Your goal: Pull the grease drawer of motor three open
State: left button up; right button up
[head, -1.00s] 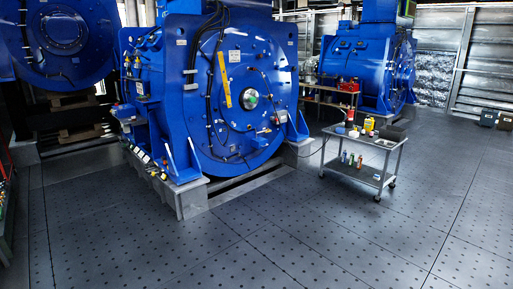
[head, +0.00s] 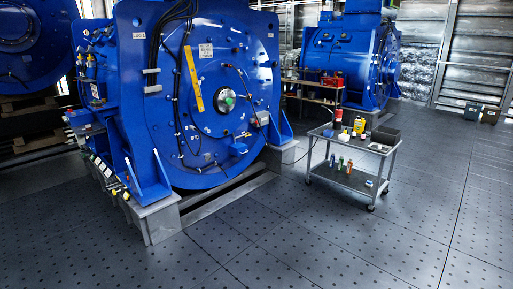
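A large blue motor (head: 205,130) fills the left middle of the head view, its round face turned toward me. A shaft end with a green centre (head: 226,101) sits in that face. A small blue box-like part (head: 238,149) sticks out low on the face, right of centre; I cannot tell whether it is the grease drawer. Another blue motor (head: 345,60) stands farther back at right, and part of one more (head: 28,50) shows at the left edge. No number is readable, so I cannot tell which is motor three. Neither gripper is in view.
A grey wheeled cart (head: 345,181) with bottles, a black bin (head: 385,135) and spray cans stands right of the near motor. A workbench (head: 318,101) is behind it. The near motor rests on grey footings (head: 160,222). The dotted floor (head: 300,245) in front is clear.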

aim_at(242, 151)
jog(key=i, duration=2.8)
